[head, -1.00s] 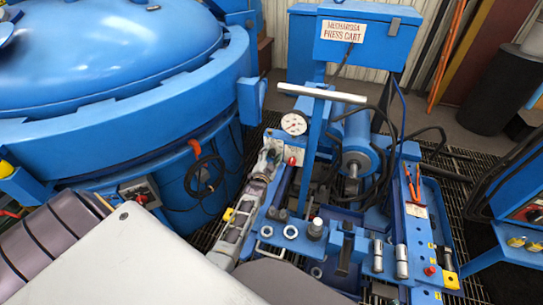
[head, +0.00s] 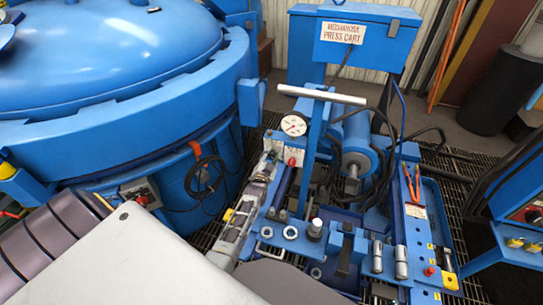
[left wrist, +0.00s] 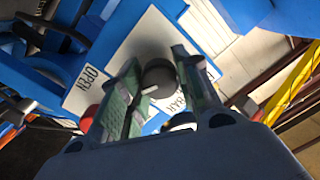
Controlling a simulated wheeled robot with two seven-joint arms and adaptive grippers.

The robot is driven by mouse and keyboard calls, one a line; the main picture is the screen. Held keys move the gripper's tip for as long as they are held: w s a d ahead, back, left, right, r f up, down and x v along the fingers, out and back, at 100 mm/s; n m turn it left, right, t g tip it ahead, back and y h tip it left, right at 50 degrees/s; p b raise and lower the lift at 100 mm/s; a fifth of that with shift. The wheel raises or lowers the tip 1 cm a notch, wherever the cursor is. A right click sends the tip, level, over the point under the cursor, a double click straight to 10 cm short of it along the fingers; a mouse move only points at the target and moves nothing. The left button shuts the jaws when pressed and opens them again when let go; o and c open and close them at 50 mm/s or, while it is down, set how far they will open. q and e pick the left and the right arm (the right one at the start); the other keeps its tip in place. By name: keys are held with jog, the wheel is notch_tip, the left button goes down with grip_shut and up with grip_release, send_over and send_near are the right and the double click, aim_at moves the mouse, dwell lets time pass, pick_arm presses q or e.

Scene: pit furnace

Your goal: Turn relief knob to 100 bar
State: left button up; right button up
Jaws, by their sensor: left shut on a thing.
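The relief knob (left wrist: 160,76) is a dark round knob on a white label plate in the left wrist view. My left gripper (left wrist: 160,92) has one finger on each side of it and is shut on it. In the head view my left gripper (head: 266,166) reaches the plate at the left of the press cart (head: 334,244), and hides the knob there. The round white pressure gauge (head: 293,125) stands just above and right of it; its reading is too small to tell. My right gripper is not in view.
A red knob (head: 291,162) sits close to the right of my left gripper. A plate marked OPEN (left wrist: 85,88) is beside the knob plate. A white handle bar (head: 322,94) and black hoses are above. The blue furnace (head: 110,120) stands left.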

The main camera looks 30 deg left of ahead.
pick_arm(q)
jog(key=shift+n, duration=0.7)
jog(key=shift+n+p, duration=0.55)
jog(key=shift+n, duration=0.35)
jog(key=n, duration=0.3)
jog(key=shift+n+p, duration=0.3)
jog(key=shift+p, duration=0.1)
jog(key=shift+a+n, duration=0.1)
jog(key=shift+n, duration=0.7)
jog(key=n, duration=0.4)
jog(key=shift+g+h, duration=0.3)
jog(key=shift+h, duration=0.1)
jog(key=n, duration=0.3)
jog(key=shift+f+b, duration=0.1)
jog(key=shift+b, duration=0.2)
jog(key=n+b, duration=0.1)
jog(key=n, duration=0.1)
jog(key=shift+n, duration=0.3)
jog(key=shift+a+n, duration=0.1)
jog(key=shift+n, duration=0.7)
jog(key=shift+n+h+b, duration=0.3)
jog(key=shift+n+b, duration=0.3)
jog(key=shift+n, duration=0.2)
jog(key=shift+s+n, duration=0.1)
jog(key=shift+n, duration=0.2)
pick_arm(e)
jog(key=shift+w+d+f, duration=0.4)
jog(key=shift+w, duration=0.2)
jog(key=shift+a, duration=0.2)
